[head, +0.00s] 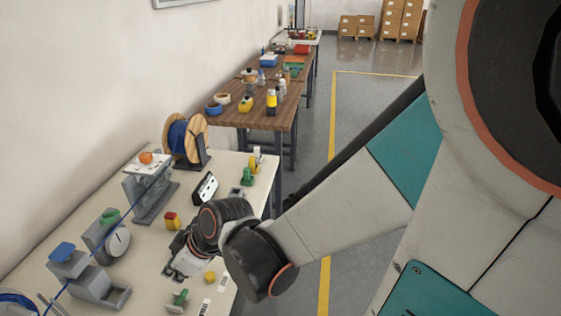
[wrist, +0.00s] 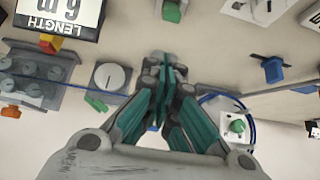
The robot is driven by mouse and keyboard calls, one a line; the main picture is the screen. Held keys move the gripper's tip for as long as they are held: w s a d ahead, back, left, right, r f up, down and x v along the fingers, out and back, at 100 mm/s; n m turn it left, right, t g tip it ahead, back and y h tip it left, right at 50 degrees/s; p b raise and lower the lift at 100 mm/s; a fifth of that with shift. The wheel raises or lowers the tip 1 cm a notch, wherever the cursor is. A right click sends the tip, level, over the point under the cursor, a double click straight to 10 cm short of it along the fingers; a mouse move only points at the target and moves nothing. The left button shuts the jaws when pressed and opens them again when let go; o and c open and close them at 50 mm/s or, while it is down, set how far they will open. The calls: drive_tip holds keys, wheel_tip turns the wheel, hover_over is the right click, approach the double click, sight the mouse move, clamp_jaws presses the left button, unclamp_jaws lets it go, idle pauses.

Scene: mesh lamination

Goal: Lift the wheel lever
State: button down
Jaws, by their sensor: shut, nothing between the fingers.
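The likely wheel lever is a small green lever (head: 108,216) on a grey block with a white dial wheel (head: 118,242), at the left of the bench in the head view. In the wrist view the green lever (wrist: 96,103) lies beside the white dial (wrist: 111,77), left of my fingers. My gripper (wrist: 162,62) is shut and empty, its fingertips together. In the head view my gripper (head: 178,264) is over the bench, right of the dial block and apart from it.
A blue cable (head: 128,210) runs past the dial block. A roller block with an orange knob (head: 146,157), a blue-topped grey block (head: 62,252), a cable spool (head: 186,138) and a red-and-yellow piece (head: 171,221) stand on the bench. Bare bench lies between dial block and gripper.

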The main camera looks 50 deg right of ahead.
drive_tip(key=shift+s+d+r+p, duration=0.35)
drive_tip(key=shift+s+d+r, duration=0.1)
drive_tip(key=shift+s+r, duration=0.25)
drive_tip(key=shift+s+d+r+p, duration=0.35)
drive_tip(key=shift+s+d+r, duration=0.1)
drive_tip(key=shift+s+r, duration=0.25)
drive_tip(key=shift+f, duration=0.1)
drive_tip(key=s+d+r+m+h, duration=0.2)
drive_tip(key=r+m, duration=0.1)
drive_tip(key=r, duration=0.2)
drive_tip(key=s+d+r+m+t+h, duration=0.1)
drive_tip(key=s+d+r+m+h, duration=0.1)
drive_tip(key=r, duration=0.3)
drive_tip(key=shift+s+m+b, duration=0.35)
drive_tip(key=shift+s+m, duration=0.05)
drive_tip(key=shift+m, duration=0.5)
